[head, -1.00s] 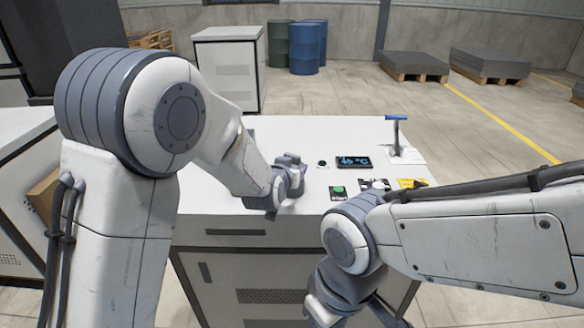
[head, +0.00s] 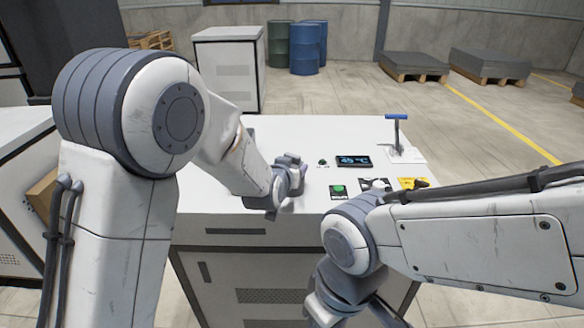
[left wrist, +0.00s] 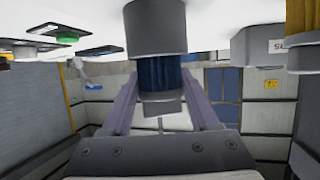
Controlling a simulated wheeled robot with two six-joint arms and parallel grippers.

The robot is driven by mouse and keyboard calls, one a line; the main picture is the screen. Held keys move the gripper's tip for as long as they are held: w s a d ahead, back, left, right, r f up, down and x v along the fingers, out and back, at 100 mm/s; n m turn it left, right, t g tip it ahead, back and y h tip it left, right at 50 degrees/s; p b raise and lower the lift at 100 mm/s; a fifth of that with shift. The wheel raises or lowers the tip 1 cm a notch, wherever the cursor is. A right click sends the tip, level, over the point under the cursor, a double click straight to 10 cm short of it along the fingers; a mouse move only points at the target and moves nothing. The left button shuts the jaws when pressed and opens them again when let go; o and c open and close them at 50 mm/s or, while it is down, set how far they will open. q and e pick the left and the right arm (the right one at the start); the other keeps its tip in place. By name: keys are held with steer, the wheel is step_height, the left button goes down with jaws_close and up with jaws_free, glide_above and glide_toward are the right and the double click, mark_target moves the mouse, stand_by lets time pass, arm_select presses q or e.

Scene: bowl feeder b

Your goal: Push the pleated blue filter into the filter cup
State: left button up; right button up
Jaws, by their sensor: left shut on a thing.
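In the left wrist view, which shows the bench top along the upper edge, the pleated blue filter (left wrist: 158,74) stands in line with a grey cylindrical cup (left wrist: 156,28). The filter's pleats meet the cup's rim; how deep they sit inside I cannot tell. My left gripper (left wrist: 162,106) is shut on the filter near its grey end cap, one finger on each side. In the head view my left gripper (head: 288,182) is low over the white bench top, and it and the arm hide the filter and cup. My right gripper is below the picture.
The bench (head: 300,140) carries a temperature display (head: 353,161), a green button (head: 338,190) and a blue-handled lever (head: 396,130).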

arm_select(q)
steer(key=shift+f+b, duration=0.6)
steer(key=shift+b, duration=0.2)
stand_by(1.4)
